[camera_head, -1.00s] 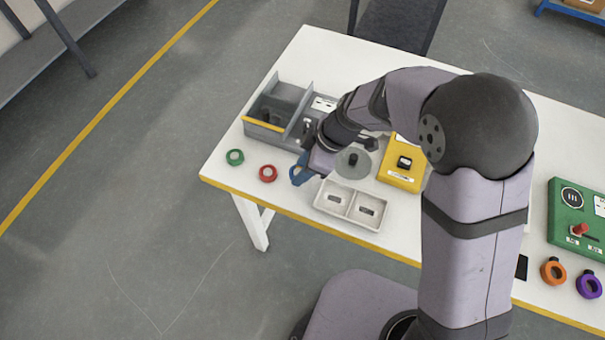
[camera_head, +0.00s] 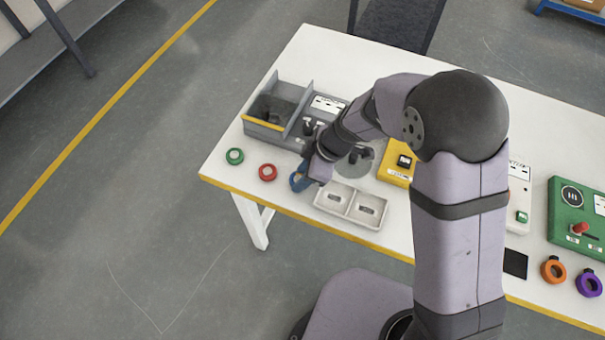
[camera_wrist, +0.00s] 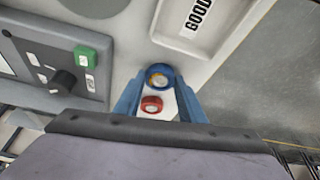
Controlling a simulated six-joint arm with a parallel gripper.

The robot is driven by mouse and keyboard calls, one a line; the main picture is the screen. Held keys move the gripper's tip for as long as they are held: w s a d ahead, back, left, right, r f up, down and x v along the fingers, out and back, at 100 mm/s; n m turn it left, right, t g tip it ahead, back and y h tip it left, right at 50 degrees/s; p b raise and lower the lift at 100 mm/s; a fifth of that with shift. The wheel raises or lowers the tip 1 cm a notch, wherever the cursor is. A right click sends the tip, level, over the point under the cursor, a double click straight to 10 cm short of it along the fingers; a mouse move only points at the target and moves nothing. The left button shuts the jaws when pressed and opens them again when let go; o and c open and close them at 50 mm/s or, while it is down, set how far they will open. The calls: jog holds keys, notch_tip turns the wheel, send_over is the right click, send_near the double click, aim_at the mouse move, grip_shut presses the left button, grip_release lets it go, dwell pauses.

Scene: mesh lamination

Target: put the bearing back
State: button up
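In the wrist view, my gripper (camera_wrist: 160,84) has its two blue fingers on either side of a blue ring (camera_wrist: 160,76) with a pale, partly yellow middle. The fingertips are very close to its rim. I cannot tell whether they press on it or whether it touches the table. In the head view, my gripper (camera_head: 299,180) is low over the table's front edge, left of the white two-part tray (camera_head: 345,207). A red ring (camera_head: 268,172) lies left of it, and a green ring (camera_head: 235,156) further left. I cannot tell for certain which thing is the bearing.
A grey bin (camera_head: 265,129) with a yellow edge stands behind my gripper. A round grey plate (camera_head: 362,167) and a yellow box (camera_head: 397,172) are to its right. Orange (camera_head: 552,270) and purple (camera_head: 588,284) rings and a green panel (camera_head: 577,210) are at the far right.

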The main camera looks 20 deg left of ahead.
jog(key=o, duration=0.4)
jog(key=shift+r, duration=0.15)
jog(key=b+v, duration=0.1)
jog(key=v, duration=1.1)
jog(key=s+d+f+m+h, duration=0.1)
jog(key=s+d+m, duration=0.1)
jog(key=d+m, duration=0.4)
jog(key=s+d+f+m+h, duration=0.1)
jog(key=s+d+m+h, duration=0.1)
jog(key=d+m, duration=0.5)
jog(key=s+d+f+m+h, duration=0.1)
jog(key=s+d+m, duration=0.3)
jog(key=d, duration=1.1)
jog(key=f+m, duration=0.1)
jog(key=m, duration=0.2)
jog(key=shift+t+h, duration=0.3)
jog(key=shift+t, duration=0.1)
